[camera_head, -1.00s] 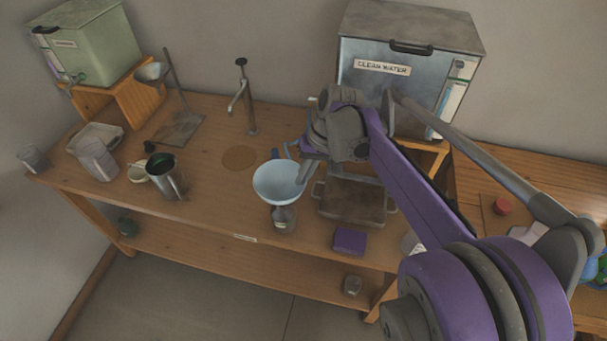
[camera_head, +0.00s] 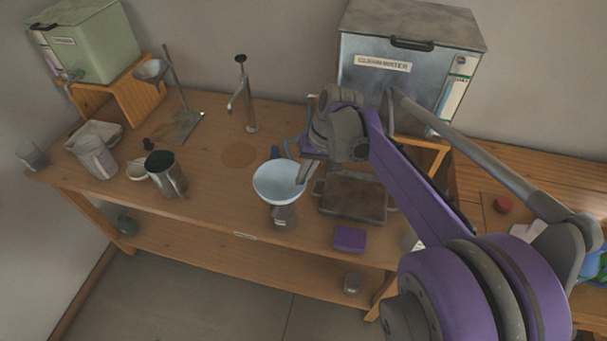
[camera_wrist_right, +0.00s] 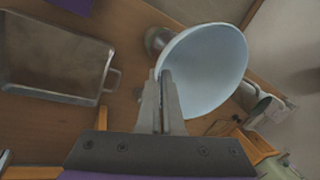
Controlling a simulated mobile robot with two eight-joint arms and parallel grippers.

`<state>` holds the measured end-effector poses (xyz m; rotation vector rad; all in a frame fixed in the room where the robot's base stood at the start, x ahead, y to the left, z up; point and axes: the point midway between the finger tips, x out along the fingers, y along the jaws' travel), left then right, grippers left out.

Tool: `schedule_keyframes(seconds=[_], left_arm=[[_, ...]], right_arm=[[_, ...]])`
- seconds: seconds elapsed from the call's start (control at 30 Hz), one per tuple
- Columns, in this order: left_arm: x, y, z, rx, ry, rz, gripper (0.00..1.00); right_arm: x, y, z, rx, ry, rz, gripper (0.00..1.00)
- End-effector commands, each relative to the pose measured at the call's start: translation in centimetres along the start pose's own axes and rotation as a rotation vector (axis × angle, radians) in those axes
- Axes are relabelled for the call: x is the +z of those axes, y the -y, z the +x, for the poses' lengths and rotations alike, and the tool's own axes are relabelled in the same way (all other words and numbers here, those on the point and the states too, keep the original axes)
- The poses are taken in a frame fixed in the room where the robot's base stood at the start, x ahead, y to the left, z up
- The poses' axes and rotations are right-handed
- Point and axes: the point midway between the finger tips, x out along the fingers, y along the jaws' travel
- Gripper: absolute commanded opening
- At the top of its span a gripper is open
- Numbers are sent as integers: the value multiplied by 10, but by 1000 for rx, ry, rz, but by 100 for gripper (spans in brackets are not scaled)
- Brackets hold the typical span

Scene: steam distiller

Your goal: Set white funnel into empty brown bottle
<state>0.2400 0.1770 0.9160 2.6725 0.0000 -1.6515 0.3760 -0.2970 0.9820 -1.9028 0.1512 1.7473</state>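The white funnel (camera_head: 279,181), pale bluish in this light, sits with its wide mouth up directly over the brown bottle (camera_head: 284,216) near the front edge of the table. The bowl hides the bottle's neck, so I cannot tell how deep the stem sits. My right gripper (camera_head: 303,175) is at the funnel's right rim. In the right wrist view the fingers (camera_wrist_right: 163,88) are closed together on the rim of the funnel (camera_wrist_right: 205,65). The bottle (camera_wrist_right: 157,40) shows partly behind the bowl there. My left gripper is not in view.
A metal tray (camera_head: 352,198) with handles lies right of the bottle, close to my right gripper. A purple block (camera_head: 349,239) is at the front edge. A metal jug (camera_head: 166,174) stands to the left. A tap (camera_head: 246,95) stands behind.

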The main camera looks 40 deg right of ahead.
Motion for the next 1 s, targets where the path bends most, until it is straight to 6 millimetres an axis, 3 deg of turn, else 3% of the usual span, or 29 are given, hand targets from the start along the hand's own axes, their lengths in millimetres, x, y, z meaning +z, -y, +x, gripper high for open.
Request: schedule_keyframes(seconds=[0.93, 1.0], left_arm=[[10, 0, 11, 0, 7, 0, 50], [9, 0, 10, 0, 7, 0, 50]], right_arm=[[0, -6, 19, 0, 0, 0, 0], [0, -6, 18, 0, 0, 0, 15]])
